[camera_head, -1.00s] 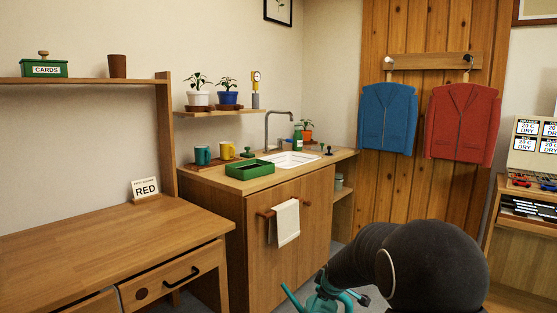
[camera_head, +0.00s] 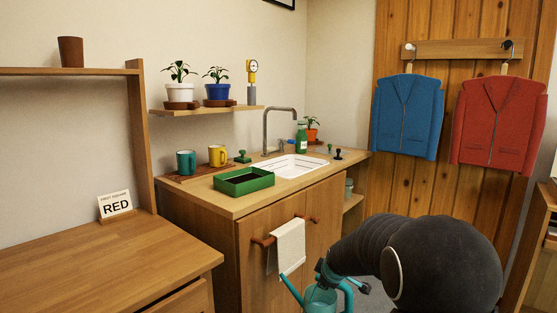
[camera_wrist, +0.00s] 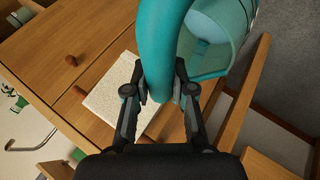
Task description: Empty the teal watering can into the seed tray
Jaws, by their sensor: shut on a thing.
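The teal watering can (camera_head: 318,299) is low at the bottom of the head view, its spout (camera_head: 290,289) pointing up and left; its lower part is cut off by the frame. My gripper (camera_wrist: 163,95) is shut on the can's curved teal handle (camera_wrist: 160,50) in the wrist view, with the can's body (camera_wrist: 205,45) beyond it. The can hangs in front of the sink cabinet. The seed tray (camera_head: 244,181), a green open box with a dark inside, sits on the counter left of the sink, above and left of the can. The can's contents are hidden.
The counter's front edge and a white towel (camera_head: 289,245) on a rail lie between can and tray. Two mugs (camera_head: 217,156), a green stamp (camera_head: 242,157) and a tap (camera_head: 277,128) stand near the tray. A desk (camera_head: 100,265) is at the left.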

